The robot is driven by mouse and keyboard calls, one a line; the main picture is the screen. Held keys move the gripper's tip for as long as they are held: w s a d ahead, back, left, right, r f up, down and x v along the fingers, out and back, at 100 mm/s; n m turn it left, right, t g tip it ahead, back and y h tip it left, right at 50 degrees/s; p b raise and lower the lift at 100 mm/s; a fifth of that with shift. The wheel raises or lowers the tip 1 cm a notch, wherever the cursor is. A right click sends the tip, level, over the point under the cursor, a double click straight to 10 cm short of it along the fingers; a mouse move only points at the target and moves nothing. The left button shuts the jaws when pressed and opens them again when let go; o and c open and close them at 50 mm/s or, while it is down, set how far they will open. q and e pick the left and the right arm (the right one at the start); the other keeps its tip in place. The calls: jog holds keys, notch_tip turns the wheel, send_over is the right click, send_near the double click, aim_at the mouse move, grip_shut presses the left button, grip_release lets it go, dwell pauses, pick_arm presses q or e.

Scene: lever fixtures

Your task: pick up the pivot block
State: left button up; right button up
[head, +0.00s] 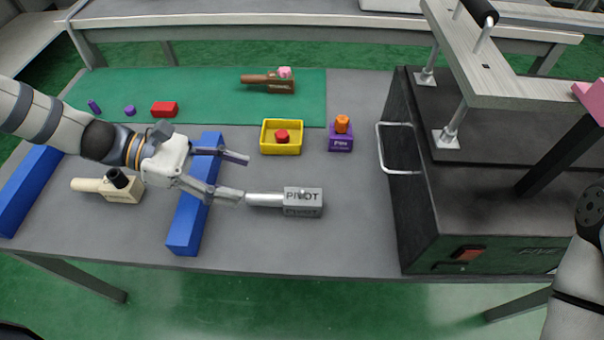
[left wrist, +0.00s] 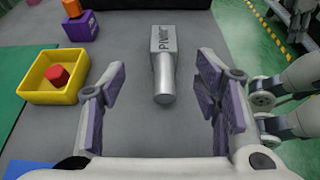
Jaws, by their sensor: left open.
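The pivot block (head: 303,202) is a grey block lettered PIVOT with a pale round handle pointing left, lying on the grey table. In the left wrist view the pivot block (left wrist: 164,62) lies ahead, its handle pointing toward me between the finger lines. My left gripper (head: 243,178) is open and empty, with its lower finger close to the handle's end in the head view. The left wrist view shows both fingers (left wrist: 158,100) wide apart, one on each side of the handle's end. My right arm shows at the right edge, but its gripper is out of view.
A yellow tray (head: 268,150) with a red piece and a purple block (head: 340,143) with an orange knob stand behind. Blue bars (head: 184,225) and a cream block (head: 122,190) lie left. A dark machine (head: 420,225) with a handle stands right. Table in front of the pivot block is clear.

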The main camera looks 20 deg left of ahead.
aim_at(287, 195)
pick_arm(q)
jog(key=b+x, duration=0.1)
jog(key=x, duration=0.6)
jog(key=s+f+b+x, duration=0.1)
jog(key=x, duration=0.2)
jog(key=shift+w+d+f+b, duration=0.1)
jog(key=shift+w+d+b, duration=0.05)
jog(key=shift+d+b, duration=0.15)
jog(key=shift+w+d, duration=0.2)
jog(key=shift+d, duration=0.15)
grip_shut()
pick_arm(e)
jog(key=shift+g, duration=0.5)
jog(key=s+f, duration=0.3)
jog(key=shift+s, duration=0.1)
